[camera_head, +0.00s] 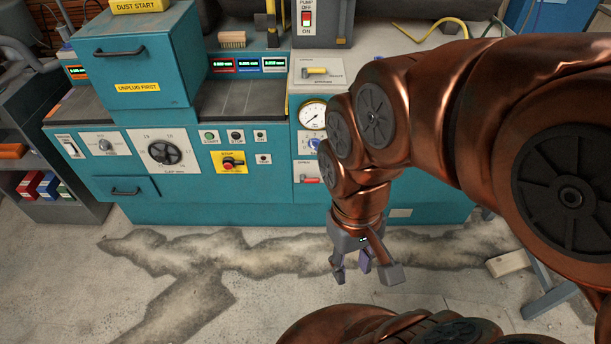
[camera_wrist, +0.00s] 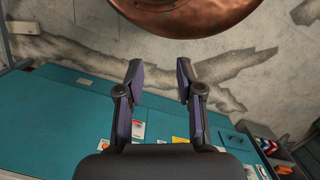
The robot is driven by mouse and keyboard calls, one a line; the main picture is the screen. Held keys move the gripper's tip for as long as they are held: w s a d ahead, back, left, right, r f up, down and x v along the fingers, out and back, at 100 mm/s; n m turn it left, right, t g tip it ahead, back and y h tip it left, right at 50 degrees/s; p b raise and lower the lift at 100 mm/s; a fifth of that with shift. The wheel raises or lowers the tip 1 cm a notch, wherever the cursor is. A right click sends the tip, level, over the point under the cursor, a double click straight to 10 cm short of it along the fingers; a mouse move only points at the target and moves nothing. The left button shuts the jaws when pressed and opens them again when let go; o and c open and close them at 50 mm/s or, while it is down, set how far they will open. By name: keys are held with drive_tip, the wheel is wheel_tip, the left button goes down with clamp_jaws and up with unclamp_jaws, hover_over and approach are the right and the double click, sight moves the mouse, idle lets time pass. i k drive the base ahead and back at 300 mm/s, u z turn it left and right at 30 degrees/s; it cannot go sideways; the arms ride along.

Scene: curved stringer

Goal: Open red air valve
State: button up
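The red valve lever (camera_head: 310,180) is small and lies roughly level on a white plate low on the teal machine's front, left of my arm in the head view. Part of its plate is close to my arm's outline. My gripper (camera_head: 366,274) hangs below and to the right of the lever, in front of the machine and clear of it. In the wrist view my gripper's fingers (camera_wrist: 160,76) are spread apart with nothing between them.
The teal machine (camera_head: 255,212) carries a pressure gauge (camera_head: 312,115), a blue knob (camera_head: 314,143), a yellow stop box (camera_head: 230,162) and a black dial (camera_head: 164,152). A stand leg (camera_head: 552,288) is at lower right. The stained floor (camera_head: 215,290) is open at lower left.

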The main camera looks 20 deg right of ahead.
sight(303, 178)
drive_tip(key=u, duration=2.4)
drive_tip(key=k, duration=0.85)
drive_tip(key=z, duration=0.8)
drive_tip(key=i, duration=0.5)
drive_tip(key=z, duration=0.05)
